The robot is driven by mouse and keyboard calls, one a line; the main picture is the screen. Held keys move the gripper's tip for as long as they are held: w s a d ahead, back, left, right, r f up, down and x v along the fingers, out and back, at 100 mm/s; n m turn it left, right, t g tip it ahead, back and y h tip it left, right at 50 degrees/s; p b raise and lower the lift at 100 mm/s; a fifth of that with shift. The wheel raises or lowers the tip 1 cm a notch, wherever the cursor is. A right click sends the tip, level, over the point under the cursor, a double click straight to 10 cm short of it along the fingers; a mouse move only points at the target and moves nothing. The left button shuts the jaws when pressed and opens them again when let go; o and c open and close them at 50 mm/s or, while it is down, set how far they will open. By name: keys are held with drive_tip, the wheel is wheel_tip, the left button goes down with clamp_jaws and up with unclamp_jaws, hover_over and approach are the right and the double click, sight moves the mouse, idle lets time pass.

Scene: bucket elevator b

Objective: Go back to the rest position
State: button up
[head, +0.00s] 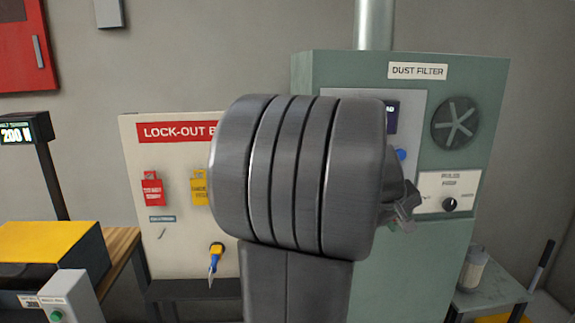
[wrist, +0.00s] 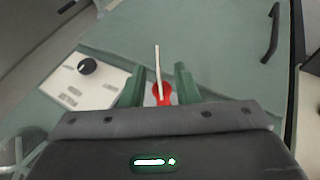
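My gripper shows in the head view (head: 404,212), mostly hidden behind my grey arm, at the right of the arm and in front of the green dust filter cabinet (head: 420,275). In the wrist view my gripper (wrist: 158,86) has its two green fingers apart. A red piece with a thin pale rod (wrist: 157,62) shows between the fingers, with a gap visible beside it. I cannot tell what it is or how far beyond the fingers it lies. The cabinet's green face fills much of the wrist view.
The cabinet has a black selector knob (head: 449,204) and a round fan grille (head: 455,123). A lock-out board (head: 140,210) with red and yellow tags stands left of my arm. A small table (head: 485,300) holding a jar (head: 473,268) is at the right.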

drive_tip(key=s, duration=0.6)
drive_tip(key=shift+d, duration=0.2)
drive_tip(key=shift+r, duration=0.1)
drive_tip(key=shift+s, duration=0.1)
